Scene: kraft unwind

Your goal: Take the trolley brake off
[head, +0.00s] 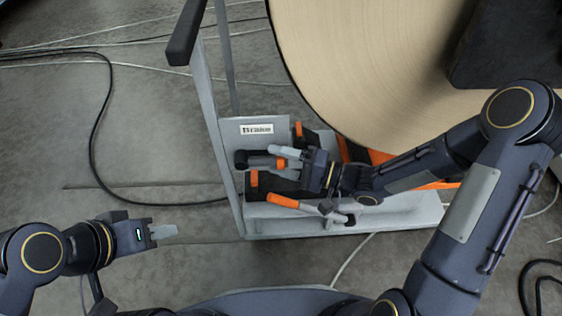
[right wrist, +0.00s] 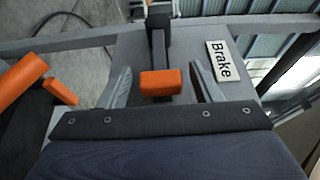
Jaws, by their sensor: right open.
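The trolley (head: 350,220) is a grey frame on the floor carrying a large kraft roll (head: 370,70). Its brake lever, a dark arm with an orange grip (head: 262,162), stands by a white "Brake" label (head: 256,129). In the right wrist view the orange grip (right wrist: 161,83) lies between the two fingers of my right gripper (right wrist: 160,88), with a gap on both sides. The label (right wrist: 222,61) is to its right. My right gripper (head: 284,160) is open around the grip. My left gripper (head: 166,232) is away from the trolley, low on the left; its finger gap is not clear.
Another orange-handled lever (head: 290,201) sits just below my right gripper on the trolley. Black cables (head: 100,120) lie on the floor at left; the floor between is free.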

